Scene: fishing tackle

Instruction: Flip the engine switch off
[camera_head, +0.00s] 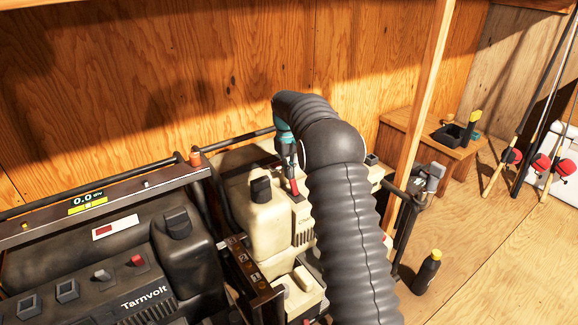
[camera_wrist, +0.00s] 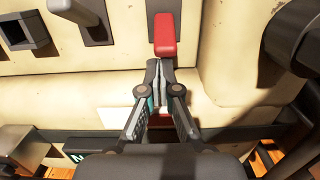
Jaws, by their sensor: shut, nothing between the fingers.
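The engine is a cream-coloured machine (camera_head: 268,210) with a black cap on top, standing in the middle of the head view. A red switch lever (camera_wrist: 165,35) sticks out of its panel in the wrist view; it also shows as a small red piece in the head view (camera_head: 294,187). My gripper (camera_wrist: 157,66) is shut and empty, with its fingertips just below the lower end of the red lever. I cannot tell whether they touch it. My arm hides the right part of the machine in the head view.
A dark Tarnvolt unit (camera_head: 145,292) with switches stands at the left. A grey lever (camera_wrist: 93,20) and a square socket (camera_wrist: 22,30) sit left of the red lever. A black bottle (camera_head: 427,272) stands on the floor at the right, where the boards are mostly clear.

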